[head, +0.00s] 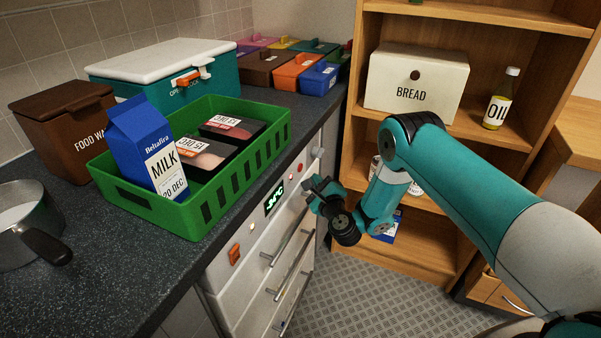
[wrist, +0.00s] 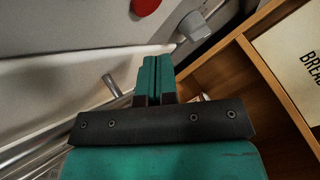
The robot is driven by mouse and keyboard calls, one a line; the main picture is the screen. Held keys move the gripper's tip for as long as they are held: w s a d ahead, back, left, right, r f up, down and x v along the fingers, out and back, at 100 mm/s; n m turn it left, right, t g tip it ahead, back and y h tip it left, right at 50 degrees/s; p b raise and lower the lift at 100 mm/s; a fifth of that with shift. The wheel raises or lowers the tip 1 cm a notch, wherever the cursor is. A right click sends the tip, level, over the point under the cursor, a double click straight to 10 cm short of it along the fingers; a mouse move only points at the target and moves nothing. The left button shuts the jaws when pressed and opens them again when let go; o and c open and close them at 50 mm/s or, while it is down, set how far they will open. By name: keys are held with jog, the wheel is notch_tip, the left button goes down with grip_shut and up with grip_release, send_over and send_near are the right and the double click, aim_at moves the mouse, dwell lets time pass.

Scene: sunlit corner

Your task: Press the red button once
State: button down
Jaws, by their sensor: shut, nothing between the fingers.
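The red button (head: 299,167) is a small round spot on the white front panel below the counter, between the green display and the grey knob. In the wrist view the red button (wrist: 146,5) is a red disc cut by the top edge. My gripper (head: 313,187) is close in front of this panel, a little below and right of the button. In the wrist view my gripper (wrist: 156,62) has its two teal fingers together with nothing between them. Its tips appear below the red disc and apart from it; the exact gap is hard to tell.
The grey knob (head: 317,152) sits right of the button, the lit display (head: 273,198) left, and an orange switch (head: 234,254) further left. Drawer handles (head: 291,248) stick out below. A wooden shelf (head: 440,205) stands right. Patterned floor (head: 350,290) lies open in front.

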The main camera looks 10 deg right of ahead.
jog(key=shift+d+f, duration=0.1)
dwell(0.3)
jog(key=s+r+b, duration=0.1)
jog(key=b, duration=0.4)
jog(key=s+d+r+b, duration=0.1)
jog(key=r+b, duration=0.1)
jog(key=b, duration=0.2)
jog(key=shift+d+b, duration=0.15)
jog(key=shift+b, duration=0.25)
jog(key=shift+s+d+b, duration=0.1)
jog(key=shift+b, duration=0.3)
